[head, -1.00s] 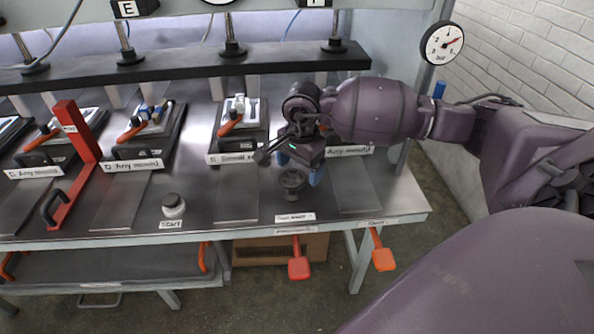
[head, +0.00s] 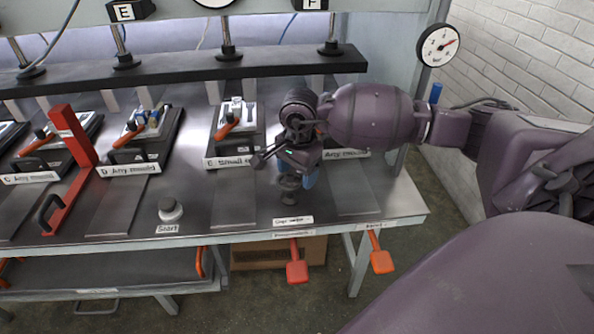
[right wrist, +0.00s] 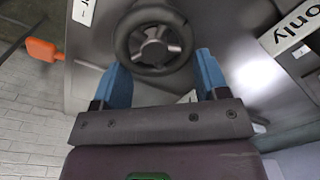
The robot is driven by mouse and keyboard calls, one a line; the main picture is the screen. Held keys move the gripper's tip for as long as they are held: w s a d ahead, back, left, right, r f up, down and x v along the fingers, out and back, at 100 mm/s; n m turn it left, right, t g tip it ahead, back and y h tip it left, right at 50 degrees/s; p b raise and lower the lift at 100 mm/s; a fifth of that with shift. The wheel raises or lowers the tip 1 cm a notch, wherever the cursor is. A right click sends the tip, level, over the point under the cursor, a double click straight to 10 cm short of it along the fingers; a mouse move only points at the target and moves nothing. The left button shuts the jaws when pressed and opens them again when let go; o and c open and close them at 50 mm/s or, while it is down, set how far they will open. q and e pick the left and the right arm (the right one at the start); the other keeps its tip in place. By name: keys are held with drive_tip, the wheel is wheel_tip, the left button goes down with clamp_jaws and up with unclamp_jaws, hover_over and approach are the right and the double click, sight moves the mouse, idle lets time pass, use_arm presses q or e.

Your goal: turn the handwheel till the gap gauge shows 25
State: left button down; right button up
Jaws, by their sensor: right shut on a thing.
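The dark handwheel (head: 289,184) stands on the front part of the steel bench, behind a small label (head: 293,220). My right gripper (head: 298,174) is over it, pointing down, and partly hides it. My left gripper is not in view.
A start knob (head: 170,210) sits left of the wheel. A red frame bar (head: 72,165) stands further left. Orange levers (head: 297,270) hang below the front edge. Molds line the back.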

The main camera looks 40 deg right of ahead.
drive_tip(key=m, duration=0.3)
drive_tip(key=shift+s+p, duration=0.3)
drive_tip(key=shift+s, duration=0.05)
drive_tip(key=m, duration=0.3)
drive_tip(key=shift+s, duration=0.3)
drive_tip(key=m, duration=0.1)
drive_tip(key=m+p, duration=0.1)
drive_tip(key=m, duration=0.1)
drive_tip(key=shift+s+a, duration=0.25)
drive_tip(key=shift+s, duration=0.05)
drive_tip(key=shift+s+a+m+p, duration=0.15)
drive_tip(key=shift+m+p, duration=0.2)
drive_tip(key=shift+m, duration=0.55)
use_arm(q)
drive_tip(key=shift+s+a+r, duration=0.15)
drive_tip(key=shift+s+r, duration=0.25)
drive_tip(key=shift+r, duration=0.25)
use_arm(e)
drive_tip(key=shift+m, duration=0.3)
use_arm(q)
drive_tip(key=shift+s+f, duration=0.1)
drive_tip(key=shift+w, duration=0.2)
